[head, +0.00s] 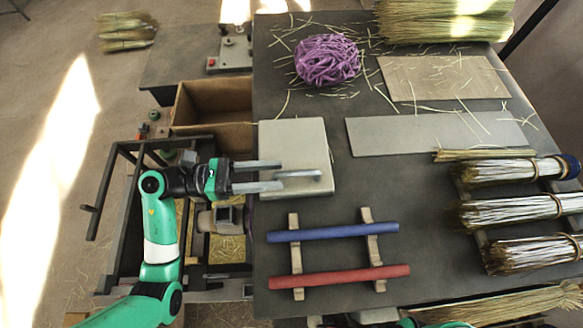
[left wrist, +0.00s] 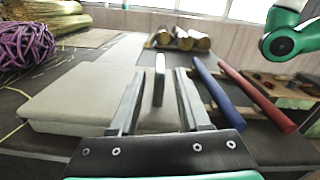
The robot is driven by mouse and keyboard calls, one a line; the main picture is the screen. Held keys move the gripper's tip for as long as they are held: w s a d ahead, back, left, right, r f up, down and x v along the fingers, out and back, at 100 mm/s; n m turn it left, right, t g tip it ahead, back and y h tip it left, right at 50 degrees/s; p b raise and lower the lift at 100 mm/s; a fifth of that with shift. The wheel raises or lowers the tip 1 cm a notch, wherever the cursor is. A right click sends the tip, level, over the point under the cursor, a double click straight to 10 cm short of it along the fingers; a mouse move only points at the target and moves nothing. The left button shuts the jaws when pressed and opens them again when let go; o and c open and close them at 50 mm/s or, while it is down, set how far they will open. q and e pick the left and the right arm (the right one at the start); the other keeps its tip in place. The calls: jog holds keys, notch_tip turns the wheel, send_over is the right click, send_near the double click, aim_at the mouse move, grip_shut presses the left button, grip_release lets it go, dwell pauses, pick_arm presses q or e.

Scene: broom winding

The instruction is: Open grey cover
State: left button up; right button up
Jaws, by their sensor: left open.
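The grey cover (head: 300,140) is a pale, flat, square lid at the left edge of the dark table, and it lies closed and level. A metal bar handle (head: 306,174) stands on it near its front side. My left gripper (head: 282,175) is open over the cover, fingers pointing right. In the left wrist view, the handle (left wrist: 159,80) shows between the two open fingers (left wrist: 160,72), with a gap on each side. The cover (left wrist: 80,97) spreads out below and left of the fingers. My right gripper is not in view.
A blue rod (head: 333,233) and a red rod (head: 338,276) lie on wooden rests in front of the cover. Purple cord (head: 327,60) lies behind it. A flat grey plate (head: 430,133) and bound straw bundles (head: 510,208) are to the right. An open cardboard box (head: 212,103) stands left.

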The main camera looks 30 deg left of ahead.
aim_at(282, 174)
pick_arm(q)
jog(key=x, duration=0.5)
jog(key=shift+c, duration=0.2)
jog(key=shift+a, duration=0.1)
grip_shut()
dwell(1.1)
